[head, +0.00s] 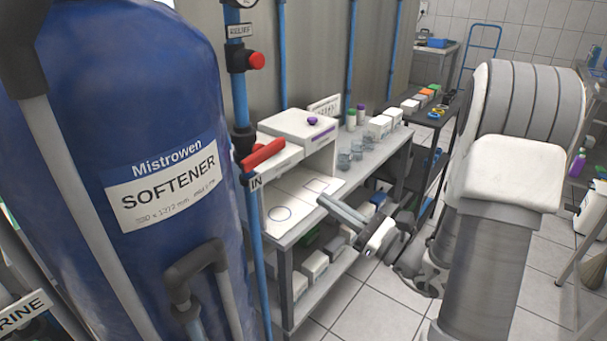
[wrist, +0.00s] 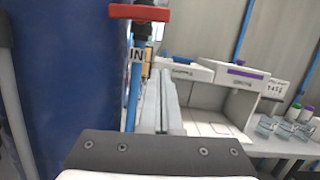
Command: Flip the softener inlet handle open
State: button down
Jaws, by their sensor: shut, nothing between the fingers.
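The red inlet handle (head: 263,155) sits on the vertical blue pipe (head: 255,240) beside the blue softener tank (head: 130,130). An "IN" label (head: 256,182) is just below it. The handle lies crosswise to the pipe. In the wrist view the red handle (wrist: 139,13) is at the top, level, with the "IN" label (wrist: 137,54) under it. My gripper (head: 322,200) is shut and empty, to the right of the handle and lower in the head view, apart from it. Its closed fingers (wrist: 161,78) point forward in the wrist view, below the handle.
A bench (head: 365,158) with white boxes, small jars and bottles stands behind my gripper. A red knob (head: 257,61) is higher on the piping. A grey pipe elbow (head: 195,265) juts out in front of the tank. Tiled floor is free at lower centre.

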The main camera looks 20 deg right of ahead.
aim_at(285, 142)
jog(key=w+a+r, duration=0.6)
jog(key=w, duration=0.1)
jog(key=shift+w+r, duration=0.15)
